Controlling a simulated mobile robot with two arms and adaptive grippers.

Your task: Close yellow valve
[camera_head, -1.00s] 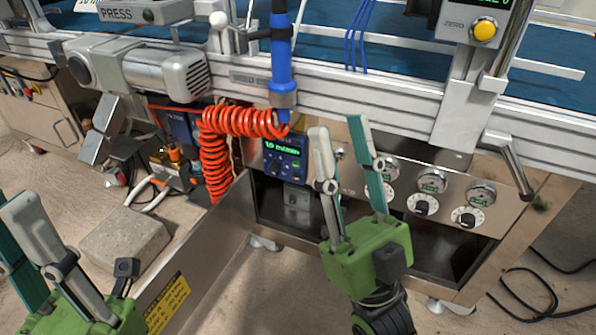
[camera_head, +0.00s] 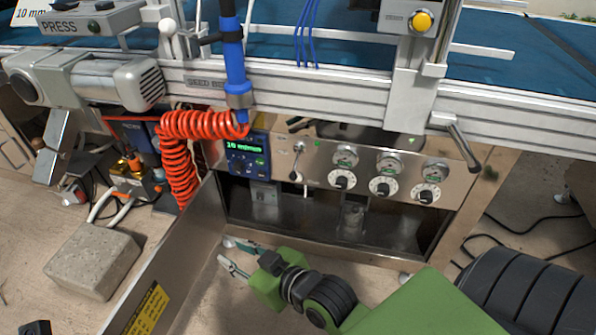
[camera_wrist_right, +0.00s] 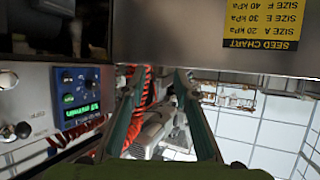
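A small brass-coloured valve assembly (camera_head: 137,182) with orange-yellow parts on top stands low at the left in the head view, beside the red coiled hose. It is too small to tell which way its handle is turned. My right gripper (camera_head: 232,257) is low in front of the open cabinet, to the right of and below the valve, pointing left. Its two fingers are apart with nothing between them, also in the right wrist view (camera_wrist_right: 158,105). I cannot make out the valve clearly in that view. My left gripper's fingers are out of the head view.
An open metal door (camera_head: 178,262) with a yellow label stands between my right gripper and the valve. A red coiled hose (camera_head: 180,170) hangs right of the valve. A concrete block (camera_head: 92,258) lies on the floor in front. The blue controller (camera_head: 246,155) sits on the panel.

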